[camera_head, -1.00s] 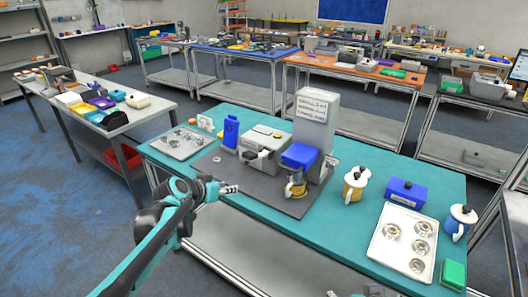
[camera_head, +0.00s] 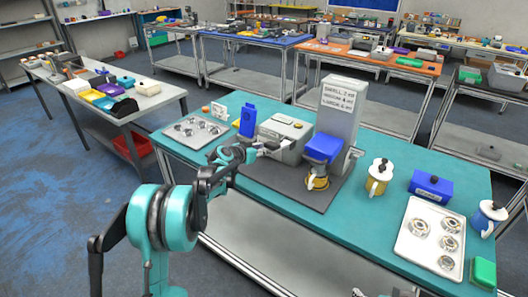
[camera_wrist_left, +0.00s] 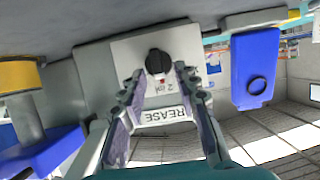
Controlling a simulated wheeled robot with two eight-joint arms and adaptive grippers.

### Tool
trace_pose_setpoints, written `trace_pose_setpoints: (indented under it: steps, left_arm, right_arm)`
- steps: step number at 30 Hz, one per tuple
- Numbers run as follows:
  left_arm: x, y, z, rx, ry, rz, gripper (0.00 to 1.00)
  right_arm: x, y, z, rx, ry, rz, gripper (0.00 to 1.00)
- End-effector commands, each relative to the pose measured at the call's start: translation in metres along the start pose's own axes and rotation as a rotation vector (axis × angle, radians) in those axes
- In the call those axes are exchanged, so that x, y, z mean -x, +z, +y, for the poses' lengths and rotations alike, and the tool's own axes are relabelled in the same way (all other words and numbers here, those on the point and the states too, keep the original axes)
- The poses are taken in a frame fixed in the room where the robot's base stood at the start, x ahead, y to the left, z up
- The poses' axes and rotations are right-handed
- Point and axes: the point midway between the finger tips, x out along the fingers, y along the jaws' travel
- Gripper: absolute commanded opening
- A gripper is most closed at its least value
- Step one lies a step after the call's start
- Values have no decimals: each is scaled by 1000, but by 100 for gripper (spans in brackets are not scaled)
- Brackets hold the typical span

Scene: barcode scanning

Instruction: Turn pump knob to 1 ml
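The grey pump box (camera_head: 290,128) stands on a dark mat, left of a tall grey machine. In the left wrist view its pale front panel (camera_wrist_left: 128,52) carries a round black knob (camera_wrist_left: 158,62). A small label (camera_wrist_left: 161,87) by the knob appears to read "2 ml". My left gripper (camera_head: 268,148) is at the front of the pump box. In the wrist view the left gripper (camera_wrist_left: 159,78) has its fingers apart, with the knob at or just beyond the fingertips; contact is unclear. My right gripper (camera_head: 385,292) barely shows at the bottom edge; its fingers cannot be made out.
The teal table (camera_head: 350,229) is clear in front.

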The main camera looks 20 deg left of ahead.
Motion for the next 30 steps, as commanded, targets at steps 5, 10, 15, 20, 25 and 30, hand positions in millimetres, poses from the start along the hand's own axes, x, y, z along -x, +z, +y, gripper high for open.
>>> trace_pose_setpoints:
  steps: [5,10,15,20,25,30]
  left_arm:
    - [-7,0,0,0,0,-1,31]
    - [-6,0,0,0,0,-1,31]
    - [-6,0,0,0,0,-1,0]
    - [-7,0,0,0,0,-1,0]
    - [-7,0,0,4,2,-1,0]
    - [-7,0,0,39,17,-1,0]
  right_arm:
    - [-2,1,0,0,0,0,89]
    - [-1,1,0,0,0,0,89]
    - [-1,1,0,0,0,0,89]
    - [-1,1,0,0,0,0,89]
    - [-1,1,0,0,0,0,89]
    - [0,0,0,0,0,0,89]
